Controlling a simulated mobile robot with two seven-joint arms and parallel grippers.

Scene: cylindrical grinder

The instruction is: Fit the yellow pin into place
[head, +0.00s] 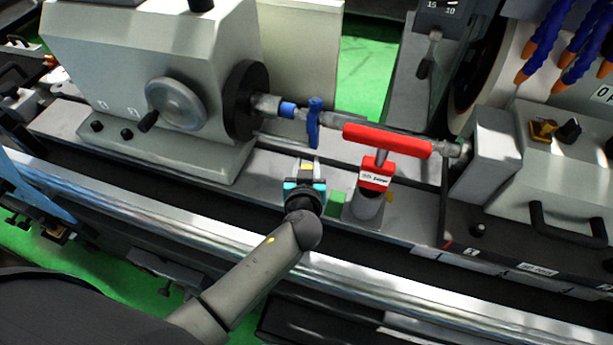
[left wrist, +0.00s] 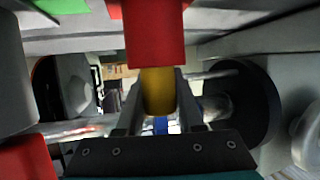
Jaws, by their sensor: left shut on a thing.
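My left gripper (head: 304,170) comes in from the lower part of the head view and is shut on the yellow pin. Only a small part of the yellow pin (head: 307,167) shows there, between the fingers. In the left wrist view the yellow pin (left wrist: 158,95) stands between the two dark fingers of my left gripper (left wrist: 157,110), partly covered by a red block (left wrist: 153,38). I cannot tell whether that block touches the pin. The gripper is above the grey machine table, just below the blue clamp (head: 313,122) in the picture. My right gripper is not in view.
A red bar (head: 387,141) lies close in front of the shaft, above a labelled red block (head: 376,174) on a grey post. A green block (head: 337,203) is right of my gripper. The handwheel housing (head: 150,70) is at left, the tailstock-like block (head: 492,150) at right.

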